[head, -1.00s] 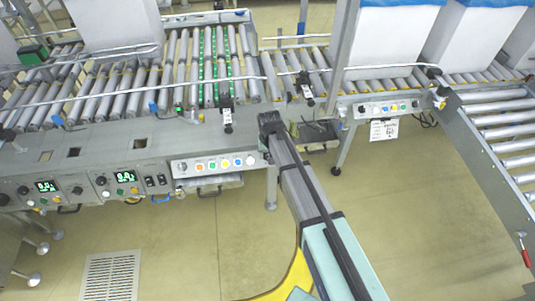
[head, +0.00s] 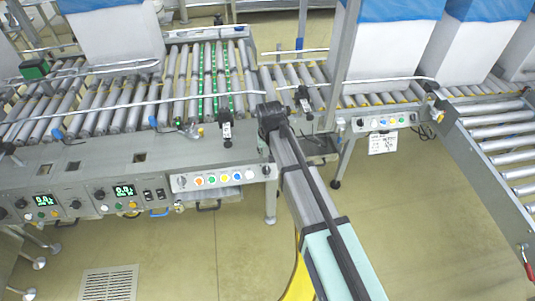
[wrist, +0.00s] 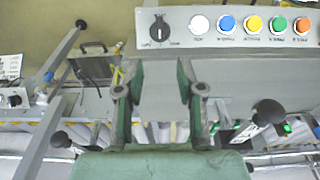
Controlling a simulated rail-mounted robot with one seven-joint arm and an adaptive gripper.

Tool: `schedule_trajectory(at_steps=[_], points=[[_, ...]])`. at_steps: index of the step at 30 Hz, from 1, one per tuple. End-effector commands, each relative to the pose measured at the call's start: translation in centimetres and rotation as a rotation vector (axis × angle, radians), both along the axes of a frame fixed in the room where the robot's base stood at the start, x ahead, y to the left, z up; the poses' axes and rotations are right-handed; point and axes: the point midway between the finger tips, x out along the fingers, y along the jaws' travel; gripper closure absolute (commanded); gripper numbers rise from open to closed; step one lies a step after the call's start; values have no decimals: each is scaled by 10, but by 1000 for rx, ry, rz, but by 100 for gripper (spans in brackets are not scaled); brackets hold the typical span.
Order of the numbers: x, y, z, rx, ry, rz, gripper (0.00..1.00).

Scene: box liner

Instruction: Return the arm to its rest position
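My arm (head: 310,205), grey and teal, reaches from the bottom right of the head view up to the front edge of the conveyor. Its dark far end (head: 270,117) is beside the button panel (head: 220,177). My gripper's fingers do not show clearly in the head view. In the wrist view my gripper (wrist: 160,75) has its two green-grey fingers apart, with nothing between them. Behind them is the grey conveyor front, with the button panel (wrist: 235,27) upside down above right. I see no contact with it.
Roller conveyors (head: 190,80) run across the back, with a white box (head: 110,35) at left and blue-lined white boxes (head: 392,55) at right. A metal post (head: 340,70) stands right of the arm's end. A roller ramp (head: 500,140) is at right. Floor (head: 410,220) between is clear.

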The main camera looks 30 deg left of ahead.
Motion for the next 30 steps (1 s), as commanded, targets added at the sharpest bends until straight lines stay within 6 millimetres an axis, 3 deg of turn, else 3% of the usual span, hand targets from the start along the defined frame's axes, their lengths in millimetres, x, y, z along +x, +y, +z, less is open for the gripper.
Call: schedule_trajectory(at_steps=[10,12,14,17,23,30], points=[[0,1,0,8,-10,16,62],[-10,-10,-4,13,-16,29,62],[-16,-22,-20,2,-6,32,62],[-22,-60,-54,-24,20,12,62],[-38,-167,-135,-97,107,-75,62],[-83,-297,-214,-176,236,-206,62]])
